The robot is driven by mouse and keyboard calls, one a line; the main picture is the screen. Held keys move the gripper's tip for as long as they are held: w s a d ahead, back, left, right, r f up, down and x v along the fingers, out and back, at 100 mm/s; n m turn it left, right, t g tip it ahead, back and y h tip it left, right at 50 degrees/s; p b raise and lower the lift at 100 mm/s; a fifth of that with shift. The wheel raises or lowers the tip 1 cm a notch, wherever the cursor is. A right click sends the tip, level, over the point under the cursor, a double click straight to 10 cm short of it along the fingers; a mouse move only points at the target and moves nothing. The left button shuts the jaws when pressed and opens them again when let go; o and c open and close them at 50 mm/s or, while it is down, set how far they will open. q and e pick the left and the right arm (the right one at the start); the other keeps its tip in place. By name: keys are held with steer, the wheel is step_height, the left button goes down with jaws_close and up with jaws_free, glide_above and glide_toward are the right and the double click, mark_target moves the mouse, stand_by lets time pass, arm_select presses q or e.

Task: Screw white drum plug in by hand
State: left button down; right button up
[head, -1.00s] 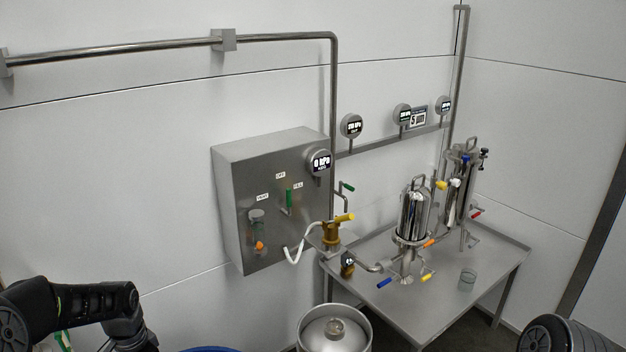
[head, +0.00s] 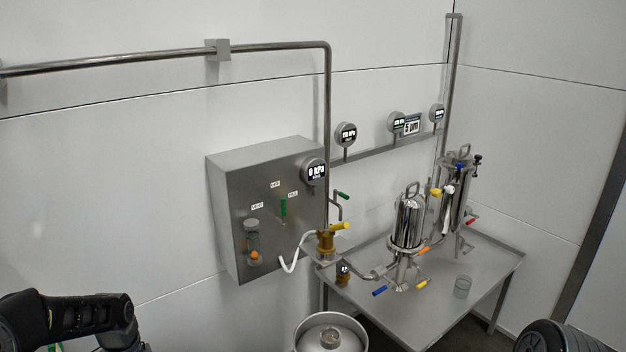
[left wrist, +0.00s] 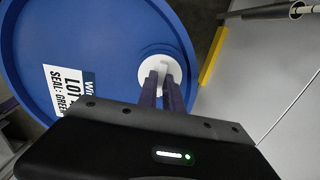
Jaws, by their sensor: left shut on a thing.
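The white drum plug (left wrist: 152,73) sits at the right side of the top of a blue drum (left wrist: 90,32) in the left wrist view. My left gripper (left wrist: 163,76) is shut on the raised white grip of the plug, with its fingers reaching it from below in the picture. How deep the plug sits in its opening cannot be told. My right gripper is not in either view.
The drum top carries a white label (left wrist: 68,88). A yellow bar (left wrist: 213,55) lies on the floor beside the drum. In the head view, a grey control box (head: 268,208), a steel keg (head: 331,335) and a steel table (head: 478,268) with filter housings stand ahead.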

arm_select(q)
steer(key=shift+r+m, duration=0.1)
steer(key=shift+m, duration=0.9)
steer(key=shift+m+p, duration=0.3)
steer(key=shift+m, duration=0.4)
steer(key=shift+m+p, duration=0.45)
steer(key=shift+m, duration=1.25)
